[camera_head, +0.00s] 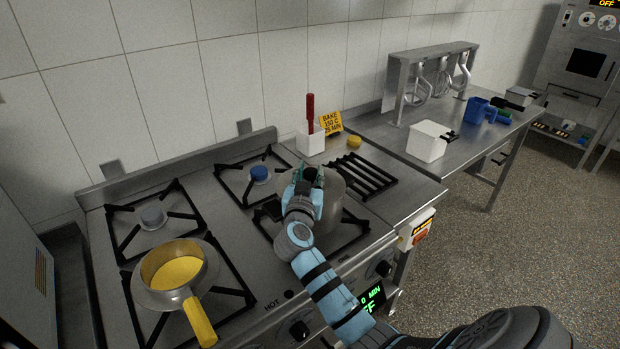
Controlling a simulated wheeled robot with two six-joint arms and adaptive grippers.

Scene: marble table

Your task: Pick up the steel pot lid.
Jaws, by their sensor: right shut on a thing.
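A steel pot (330,215) stands on the front right burner of the stove. The steel pot lid (336,182) shows as a round grey top at the pot's mouth, partly hidden by my right gripper. My right gripper (308,173) is over the lid, shut on it. The grip point itself is hidden by the fingers and wrist. I cannot tell whether the lid is resting on the pot or slightly raised. My left gripper is out of view.
A pan with a yellow handle (201,322) sits on the front left burner. A white holder (310,142), a yellow sign (331,122) and a black rack (358,176) lie behind and right. The side table (475,135) holds a white bin (428,141) and blue container (475,109).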

